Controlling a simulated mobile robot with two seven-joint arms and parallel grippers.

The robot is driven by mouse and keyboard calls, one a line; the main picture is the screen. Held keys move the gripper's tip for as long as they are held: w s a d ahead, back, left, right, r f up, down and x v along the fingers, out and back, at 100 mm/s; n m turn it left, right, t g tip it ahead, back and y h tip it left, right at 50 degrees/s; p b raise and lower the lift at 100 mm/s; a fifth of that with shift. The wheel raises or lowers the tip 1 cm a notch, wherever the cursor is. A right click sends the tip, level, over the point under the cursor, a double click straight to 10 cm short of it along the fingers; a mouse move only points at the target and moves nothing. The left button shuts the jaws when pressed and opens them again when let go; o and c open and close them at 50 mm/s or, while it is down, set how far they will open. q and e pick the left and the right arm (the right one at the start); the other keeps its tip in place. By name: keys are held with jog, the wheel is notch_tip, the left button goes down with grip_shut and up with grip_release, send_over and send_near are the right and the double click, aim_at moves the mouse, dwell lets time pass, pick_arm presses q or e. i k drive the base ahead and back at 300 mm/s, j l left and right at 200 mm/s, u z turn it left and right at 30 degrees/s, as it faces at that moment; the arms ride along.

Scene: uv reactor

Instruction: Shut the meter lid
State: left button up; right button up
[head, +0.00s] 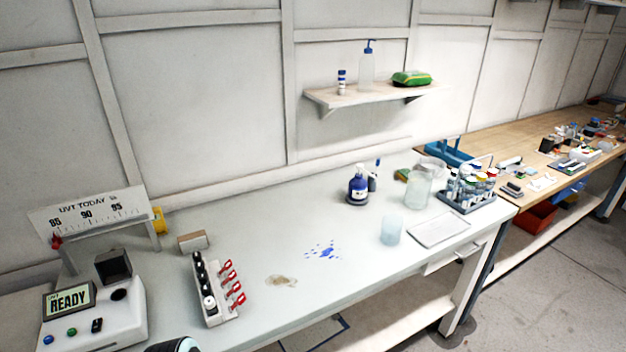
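The meter (98,325) is a white box at the lower left, with a small screen (69,300) reading "READY" and blue, green and black controls on its front. Its black lid (113,265) stands raised at the back of the box. A dark round opening (119,294) shows uncovered in the top face in front of the lid. Neither of my grippers shows in the head view. A rounded dark and white part at the bottom edge, right of the meter, looks like a piece of my own arm.
A white rack (215,307) with black-capped vials and red clips stands right of the meter. A "UVT TODAY" scale sign (90,213) stands behind it. A small cardboard-coloured box (192,241) is nearby. Blue spots (323,251) and a brown stain (281,281) mark the mostly clear middle bench.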

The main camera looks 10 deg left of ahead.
aim_at(113, 267)
jog(key=u, duration=2.1)
